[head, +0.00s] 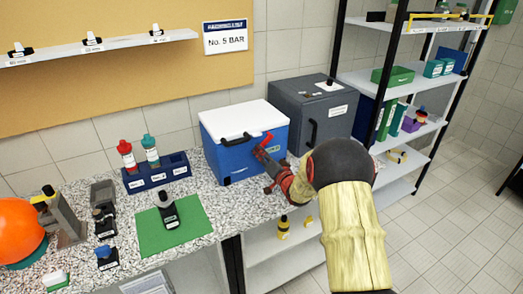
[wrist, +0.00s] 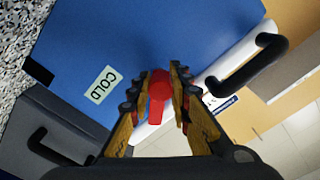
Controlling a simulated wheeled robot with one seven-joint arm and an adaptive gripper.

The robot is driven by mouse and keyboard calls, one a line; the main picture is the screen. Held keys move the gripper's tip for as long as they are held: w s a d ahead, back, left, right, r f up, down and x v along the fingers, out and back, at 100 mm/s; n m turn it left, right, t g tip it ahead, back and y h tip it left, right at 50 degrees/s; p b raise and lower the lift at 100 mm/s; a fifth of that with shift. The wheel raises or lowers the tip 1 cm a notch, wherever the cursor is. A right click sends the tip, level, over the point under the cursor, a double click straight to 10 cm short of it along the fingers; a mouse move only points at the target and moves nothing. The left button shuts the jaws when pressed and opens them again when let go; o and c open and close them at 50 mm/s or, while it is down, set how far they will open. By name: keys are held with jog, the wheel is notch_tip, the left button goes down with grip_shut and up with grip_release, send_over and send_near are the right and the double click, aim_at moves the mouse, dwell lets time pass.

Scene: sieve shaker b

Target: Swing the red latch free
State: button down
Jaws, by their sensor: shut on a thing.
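A red latch (wrist: 157,92) sits on the front of a blue cool box (wrist: 130,35) with a white lid (head: 243,117). In the wrist view my gripper (wrist: 157,88) has its two fingers on either side of the latch and is shut on it. In the head view the latch (head: 266,138) shows at the upper right of the box front, and my gripper (head: 270,162) reaches it from the right. The lid looks closed. My arm hides part of the box's right side, and the fingers cover part of the latch.
A dark grey box (head: 316,110) stands right of the cool box. A blue rack (head: 157,175) with red and teal bottles stands to its left. A green mat (head: 172,226) with a dark device lies nearer. A shelf unit (head: 400,65) stands at the right.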

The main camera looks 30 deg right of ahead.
jog(key=m+p, duration=0.2)
jog(key=m, duration=0.3)
jog(key=shift+a, duration=0.1)
jog(key=shift+m+p, duration=0.65)
jog(key=shift+m, duration=0.35)
jog(key=shift+f, duration=0.1)
dwell(1.1)
jog(key=c, duration=1.7)
grip_release()
jog(key=shift+o, duration=0.4)
jog(key=shift+w+r, duration=0.15)
jog(key=shift+r, duration=0.3)
jog(key=shift+s+f, duration=0.45)
jog(key=shift+f, duration=0.1)
jog(key=s+p, duration=0.1)
jog(key=s, duration=0.7)
jog(key=shift+s, duration=0.25)
